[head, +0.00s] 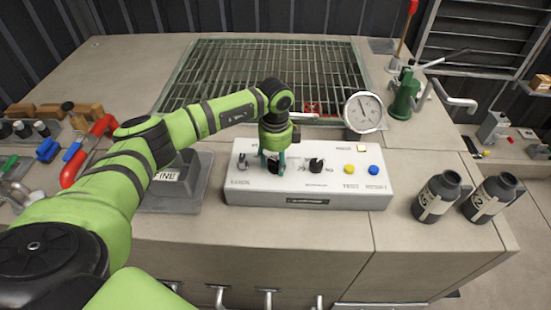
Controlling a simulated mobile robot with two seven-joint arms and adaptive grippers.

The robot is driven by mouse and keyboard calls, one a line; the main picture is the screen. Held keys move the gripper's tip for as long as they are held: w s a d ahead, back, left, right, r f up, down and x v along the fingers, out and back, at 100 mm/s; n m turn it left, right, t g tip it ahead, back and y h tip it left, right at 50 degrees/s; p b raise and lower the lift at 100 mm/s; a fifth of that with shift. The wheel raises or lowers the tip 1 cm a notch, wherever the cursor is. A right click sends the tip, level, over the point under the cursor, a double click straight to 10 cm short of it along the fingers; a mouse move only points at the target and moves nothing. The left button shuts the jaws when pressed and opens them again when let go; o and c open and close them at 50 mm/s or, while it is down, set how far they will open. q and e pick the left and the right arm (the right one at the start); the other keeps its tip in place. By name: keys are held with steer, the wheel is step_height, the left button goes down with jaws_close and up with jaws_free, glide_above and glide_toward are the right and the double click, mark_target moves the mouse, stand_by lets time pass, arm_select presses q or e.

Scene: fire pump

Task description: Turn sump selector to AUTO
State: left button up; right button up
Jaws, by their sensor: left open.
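A white control box (300,199) stands on the grey counter. It carries a black rotary knob (316,165) near its middle. A second dark control (273,169) is at the left part of the box, mostly hidden by my left gripper. My left gripper (272,164) points down over this control with its teal fingers open, one on each side of it. I cannot tell whether the fingers touch it. The labels are too small to read surely, so which knob is the sump selector and its setting are unclear. My right gripper is not in view.
A yellow button (349,169) and a blue button (373,169) are on the box's right part. Behind stand a round gauge (363,111), a metal grating (270,75) and a green hand pump (404,95). Two dark bottles (437,197) are at right; a grey wedge-shaped box (178,190) is at left.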

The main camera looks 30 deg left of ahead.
arm_select(q)
jaws_close()
